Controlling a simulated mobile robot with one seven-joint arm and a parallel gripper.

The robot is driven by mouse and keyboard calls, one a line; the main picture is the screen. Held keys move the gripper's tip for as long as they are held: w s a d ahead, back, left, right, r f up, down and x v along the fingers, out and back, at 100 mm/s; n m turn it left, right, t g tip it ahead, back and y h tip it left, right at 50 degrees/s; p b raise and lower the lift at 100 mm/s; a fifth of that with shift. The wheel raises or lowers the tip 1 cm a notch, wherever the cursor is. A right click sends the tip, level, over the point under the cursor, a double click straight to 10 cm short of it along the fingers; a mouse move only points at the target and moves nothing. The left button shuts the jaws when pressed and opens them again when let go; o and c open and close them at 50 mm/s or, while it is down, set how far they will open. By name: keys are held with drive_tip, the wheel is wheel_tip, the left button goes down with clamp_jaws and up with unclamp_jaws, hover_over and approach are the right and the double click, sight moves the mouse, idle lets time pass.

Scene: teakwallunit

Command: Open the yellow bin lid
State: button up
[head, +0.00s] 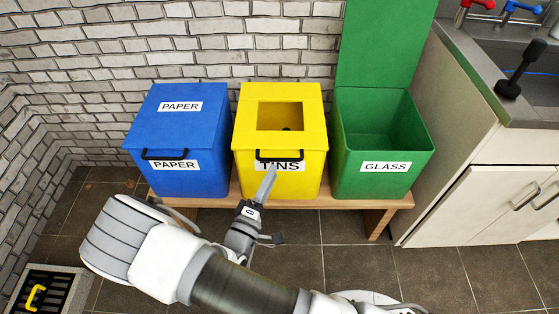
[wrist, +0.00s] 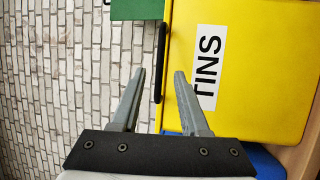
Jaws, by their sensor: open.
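The yellow bin (head: 300,185), labelled TINS, stands between the blue and green bins. Its yellow lid (head: 252,103) is shut and has a square opening in its top. A black bar handle (head: 262,159) is on the lid's front edge, just above the label. My gripper (head: 270,170) is in front of the bin's front face and covers part of the label. In the wrist view my gripper (wrist: 160,71) is open, with one finger on each side of the black handle (wrist: 161,45) in the picture. Whether the fingers touch it I cannot tell.
A blue bin (head: 205,115) with its lid shut stands left. A green bin (head: 341,165) stands right, its lid (head: 385,45) raised. All sit on a wooden bench (head: 405,200) against a brick wall. A cabinet (head: 460,145) with a sink is at right.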

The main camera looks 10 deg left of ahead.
sight(280, 160)
drive_tip(key=x, duration=0.6)
drive_tip(key=shift+w+b, duration=0.1)
drive_tip(key=shift+b, duration=0.25)
drive_tip(key=shift+c, duration=0.3)
clamp_jaws()
idle(0.8)
